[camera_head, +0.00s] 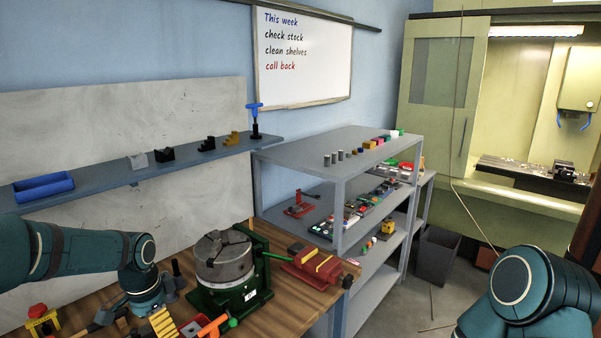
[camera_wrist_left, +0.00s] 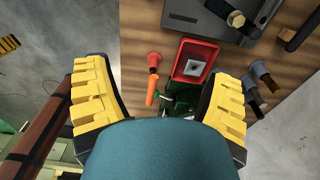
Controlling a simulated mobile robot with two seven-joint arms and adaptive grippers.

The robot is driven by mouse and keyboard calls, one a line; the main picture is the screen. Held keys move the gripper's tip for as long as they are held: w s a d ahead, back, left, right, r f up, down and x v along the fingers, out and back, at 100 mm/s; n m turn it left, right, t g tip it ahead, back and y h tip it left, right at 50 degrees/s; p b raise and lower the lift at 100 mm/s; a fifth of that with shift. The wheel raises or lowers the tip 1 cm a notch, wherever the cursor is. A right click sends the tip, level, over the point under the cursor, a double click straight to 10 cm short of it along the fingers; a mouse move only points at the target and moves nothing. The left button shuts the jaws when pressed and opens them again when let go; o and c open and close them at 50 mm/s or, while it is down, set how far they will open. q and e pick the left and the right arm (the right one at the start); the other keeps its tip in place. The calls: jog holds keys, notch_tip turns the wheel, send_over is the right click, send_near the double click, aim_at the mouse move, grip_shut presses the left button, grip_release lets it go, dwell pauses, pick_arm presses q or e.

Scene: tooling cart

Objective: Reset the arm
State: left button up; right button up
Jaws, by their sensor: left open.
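My left arm comes in from the left in the head view, bent over the wooden bench. Its gripper (camera_head: 163,322) hangs low at the bottom edge, with one yellow ridged finger showing. In the left wrist view the two yellow fingers of the left gripper (camera_wrist_left: 158,80) are wide apart with nothing clamped between them. Beyond the fingers lie a red bin (camera_wrist_left: 210,50) with a pale square piece inside and an orange-handled tool (camera_wrist_left: 151,92). My right arm shows only as a teal joint at the lower right of the head view; its gripper is out of frame.
A green-based chuck (camera_head: 224,258) stands close right of my left wrist. A red vise (camera_head: 318,262) sits at the bench's right. A wall shelf (camera_head: 105,186) runs above the arm. A grey rack (camera_head: 300,153) and a dark bin (camera_head: 436,258) stand further right.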

pick_arm(q)
jog(key=d+f+n+h, duration=0.2)
jog(key=d+f, duration=0.7)
jog(key=f, duration=0.2)
jog(key=s+d+f+n+t+h, duration=0.1)
jog(key=s+d+f+n+t, duration=0.1)
jog(key=s+d+f+n, duration=0.9)
jog(key=s+f+m+b, duration=0.3)
jog(key=s+f+b, duration=0.2)
jog(key=f+b, duration=0.5)
notch_tip(320, 180, down, 3)
jog(key=shift+s+d+r, duration=0.15)
jog(key=shift+s+d, duration=0.05)
jog(key=shift+d, duration=0.15)
pick_arm(e)
notch_tip(320, 180, down, 11)
jog(key=shift+s+a+g, duration=0.15)
jog(key=shift+a+g, duration=0.1)
jog(key=shift+g, duration=0.05)
